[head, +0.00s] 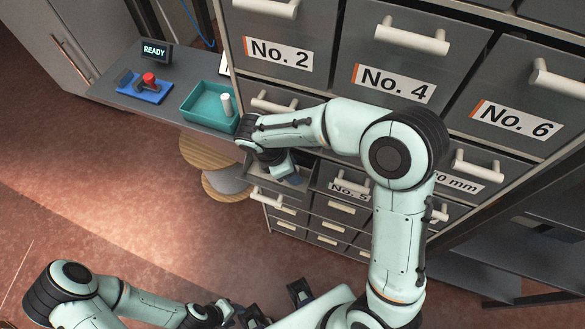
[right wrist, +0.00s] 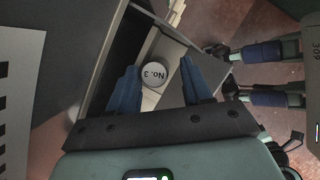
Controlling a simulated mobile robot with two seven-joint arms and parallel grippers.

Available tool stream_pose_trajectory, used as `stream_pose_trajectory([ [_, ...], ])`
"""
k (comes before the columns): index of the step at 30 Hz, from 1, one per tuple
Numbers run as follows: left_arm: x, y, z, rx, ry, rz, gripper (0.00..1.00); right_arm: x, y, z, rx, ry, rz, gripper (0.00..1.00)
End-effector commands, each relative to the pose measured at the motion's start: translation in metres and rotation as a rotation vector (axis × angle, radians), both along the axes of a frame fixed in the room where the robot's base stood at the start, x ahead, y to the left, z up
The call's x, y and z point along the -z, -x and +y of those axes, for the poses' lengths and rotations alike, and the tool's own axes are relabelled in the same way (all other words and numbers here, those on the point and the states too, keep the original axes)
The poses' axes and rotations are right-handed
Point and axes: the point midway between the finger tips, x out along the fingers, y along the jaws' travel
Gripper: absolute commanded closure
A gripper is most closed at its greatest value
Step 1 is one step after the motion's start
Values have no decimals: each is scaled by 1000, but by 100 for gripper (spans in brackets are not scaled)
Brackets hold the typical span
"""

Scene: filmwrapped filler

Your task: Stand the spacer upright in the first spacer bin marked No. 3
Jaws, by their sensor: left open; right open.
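In the right wrist view, a white round face marked "No. 3" (right wrist: 154,74) shows between and just beyond the blue fingers of my right gripper (right wrist: 160,66). The fingers are apart, with a gap visible around the face. I cannot tell whether it is a spacer's end or a bin marker. It lies within an open drawer (right wrist: 103,50). In the head view my right arm hides most of this drawer, and the right gripper (head: 291,180) is over it. A white cylinder (head: 226,104) stands upright in a teal tray. My left gripper (head: 273,303) is low, away from the cabinet, and open.
The cabinet has closed drawers marked No. 2 (head: 277,53), No. 4 (head: 393,83) and No. 6 (head: 515,121) above. The teal tray (head: 190,108) sits on a grey side shelf with a red-knobbed blue device (head: 147,86) and a READY display (head: 154,49).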

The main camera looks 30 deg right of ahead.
Motion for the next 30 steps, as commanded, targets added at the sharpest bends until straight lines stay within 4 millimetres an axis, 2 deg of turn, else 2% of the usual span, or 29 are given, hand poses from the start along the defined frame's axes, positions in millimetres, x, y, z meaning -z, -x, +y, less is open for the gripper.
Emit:
stream_pose_trajectory([
  [5,-3,-2,0,0,0,-2,57,-14,-3,5,-4,-3,-9,44],
  [11,-10,-5,0,0,0,-6,57,-54,-6,21,-3,-3,-8,44],
  [15,-9,-4,0,0,1,-5,57,-49,-13,58,-9,-3,-1,44],
  [21,-11,-5,0,0,0,-6,57,-49,-22,102,-7,-2,-1,44],
  [24,-12,-6,0,0,0,-7,57,-50,-26,118,-4,-2,-1,44],
  [30,-13,-7,0,0,0,-8,57,-49,-29,135,-2,-1,-2,44],
])
